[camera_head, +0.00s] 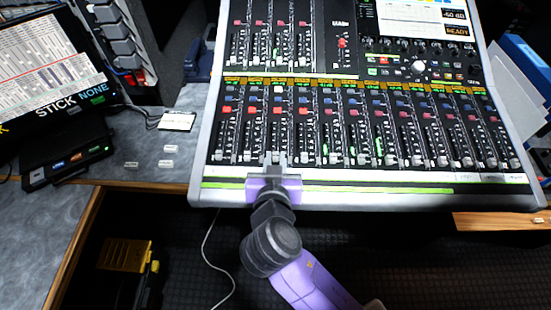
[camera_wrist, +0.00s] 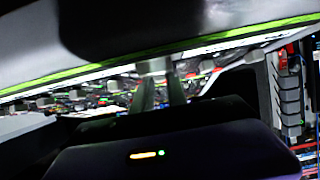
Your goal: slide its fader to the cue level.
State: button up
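The mixing console (camera_head: 208,130) has a row of faders with pale caps low in their slots, such as this fader cap (camera_head: 305,159). My gripper (camera_head: 275,158) is at the front edge of that row, over the third slot from the left. In the wrist view, its two fingers (camera_wrist: 160,92) are close together with a narrow gap, and a grey cap (camera_wrist: 154,67) shows at their tips. I cannot tell whether they grip it. The fader under the gripper is mostly hidden. A console display (camera_head: 455,15) reads about -50 dB, above a READY label (camera_head: 458,30).
A laptop-like screen (camera_head: 45,60) and a black box with lit buttons (camera_head: 68,158) stand on the left desk. Small white labels (camera_head: 168,150) lie beside the console. Papers (camera_head: 515,75) and a blue binder (camera_head: 525,60) are at right. A yellow item (camera_head: 124,254) is below the desk.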

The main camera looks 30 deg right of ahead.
grip_shut()
dwell(1.1)
send_near(277, 124)
jog(key=x, duration=0.4)
jog(key=shift+o, duration=1.3)
grip_release()
